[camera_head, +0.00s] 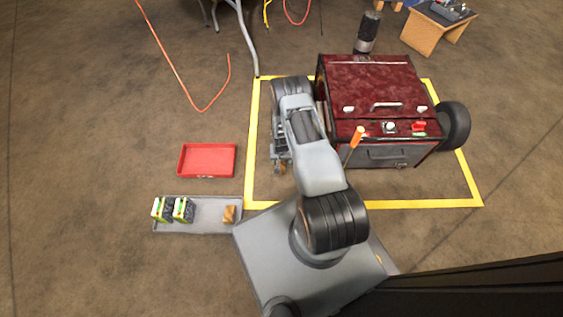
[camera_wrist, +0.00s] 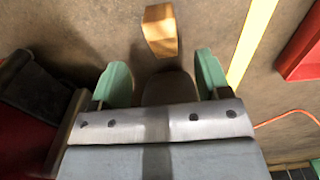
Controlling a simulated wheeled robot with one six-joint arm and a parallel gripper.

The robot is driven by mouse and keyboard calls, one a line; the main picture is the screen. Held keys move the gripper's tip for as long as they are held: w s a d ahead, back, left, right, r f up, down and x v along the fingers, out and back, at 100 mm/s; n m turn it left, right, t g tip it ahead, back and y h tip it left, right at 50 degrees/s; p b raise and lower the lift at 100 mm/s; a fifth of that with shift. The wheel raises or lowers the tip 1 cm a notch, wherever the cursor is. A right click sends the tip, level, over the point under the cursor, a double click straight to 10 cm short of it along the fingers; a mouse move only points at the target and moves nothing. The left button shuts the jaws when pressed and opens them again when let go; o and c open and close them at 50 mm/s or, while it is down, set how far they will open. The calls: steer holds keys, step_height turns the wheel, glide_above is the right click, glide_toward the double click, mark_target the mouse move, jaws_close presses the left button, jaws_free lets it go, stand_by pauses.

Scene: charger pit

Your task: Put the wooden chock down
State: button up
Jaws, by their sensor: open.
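A wooden chock (camera_wrist: 160,32) rests on the floor just beyond my fingertips in the wrist view, apart from both fingers. In the head view it shows as a small brown bit (camera_head: 281,169) below my gripper (camera_head: 280,158), inside the yellow outline and left of the dark red wheeled unit (camera_head: 372,87). My gripper (camera_wrist: 162,76) is open, its two green fingers spread with nothing between them. Another wooden block (camera_head: 230,214) lies at the right end of the grey tray (camera_head: 210,225).
Two green-and-white boxes (camera_head: 171,210) stand in the grey tray's left part. An empty red tray (camera_head: 207,161) lies left of the yellow line (camera_head: 251,140). An orange-handled tool (camera_head: 355,137) stands at the unit's front left. An orange cable (camera_head: 180,83) lies on the floor behind.

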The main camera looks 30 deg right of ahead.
steer(key=shift+r, duration=0.6)
steer(key=w+a+r+n+t, duration=0.1)
steer(key=a+r, duration=0.1)
steer(key=r, duration=1.2)
steer(key=w+a+r+n, duration=0.1)
steer(key=w+a+r, duration=0.1)
steer(key=r, duration=1.3)
steer(key=s+a+r+n, duration=0.1)
steer(key=s+a+r, duration=0.1)
steer(key=s+r, duration=0.7)
steer(key=s+a+r+n+t, duration=0.1)
steer(key=s+a+r+n, duration=0.1)
steer(key=s+r, duration=0.8)
steer(key=shift+a+r+t, duration=0.3)
steer(key=shift+a+r, duration=0.05)
steer(key=shift+a, duration=0.25)
steer(key=shift+w+r+p, duration=0.1)
steer(key=shift+p, duration=0.2)
step_height(320, 180, up, 36)
steer(key=w+a+n+t+p, duration=0.2)
steer(key=w+a+n+p, duration=0.1)
steer(key=p, duration=2.8)
steer(key=s+d+r+m+p, duration=0.1)
steer(key=p, duration=0.2)
steer(key=s+d+r+m+g+p, duration=0.1)
steer(key=s+m+p, duration=0.1)
steer(key=shift+s+d+r+p, duration=0.2)
steer(key=shift+d+r+p, duration=0.1)
steer(key=shift+d+p, duration=0.1)
